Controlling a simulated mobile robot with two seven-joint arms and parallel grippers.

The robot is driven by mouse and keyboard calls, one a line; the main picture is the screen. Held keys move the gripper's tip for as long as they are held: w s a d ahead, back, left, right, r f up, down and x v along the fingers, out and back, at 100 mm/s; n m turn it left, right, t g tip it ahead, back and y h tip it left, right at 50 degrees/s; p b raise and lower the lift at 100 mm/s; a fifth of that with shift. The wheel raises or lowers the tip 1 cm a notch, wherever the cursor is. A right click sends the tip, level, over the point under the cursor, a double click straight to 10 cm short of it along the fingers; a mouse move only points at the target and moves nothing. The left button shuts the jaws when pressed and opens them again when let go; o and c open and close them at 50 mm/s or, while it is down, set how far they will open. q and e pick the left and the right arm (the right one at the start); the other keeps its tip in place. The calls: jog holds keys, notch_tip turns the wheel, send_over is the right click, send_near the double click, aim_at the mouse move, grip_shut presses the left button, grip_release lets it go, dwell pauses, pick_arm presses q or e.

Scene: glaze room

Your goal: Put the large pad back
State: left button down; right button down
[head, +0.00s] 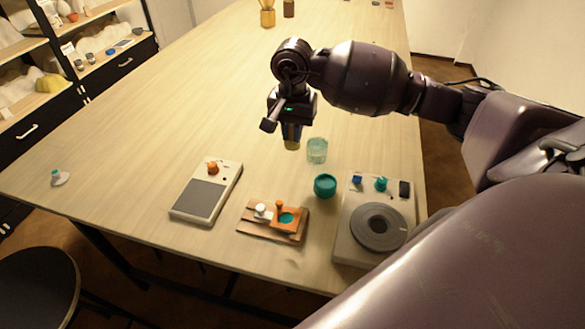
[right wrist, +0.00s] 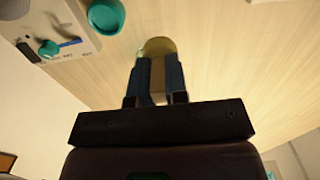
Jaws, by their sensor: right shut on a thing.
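My right gripper (head: 292,133) points down above the table and is shut on a yellowish rounded piece (head: 292,145). The piece also shows between the blue fingers in the right wrist view (right wrist: 157,46); I cannot tell for sure that it is the large pad. It appears held above the table, behind a clear glass (head: 317,150). A wooden board (head: 250,230) near the front edge carries a small white knobbed piece (head: 263,211) and an orange frame with a knob (head: 297,216) around a teal disc. My left gripper is not in view.
A teal pot (head: 325,186) stands between the board and a grey wheel machine (head: 352,245). A flat device with a grey plate (head: 200,198) lies left of the board. A small teal-topped item (head: 60,178) is far left. The table's middle is clear.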

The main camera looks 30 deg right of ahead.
notch_tip(320, 180, down, 7)
jog(key=shift+r+p, duration=0.15)
jog(key=shift+p, duration=0.2)
jog(key=shift+f, duration=2.75)
jog(key=shift+f, duration=0.1)
jog(key=c, duration=1.1)
grip_release()
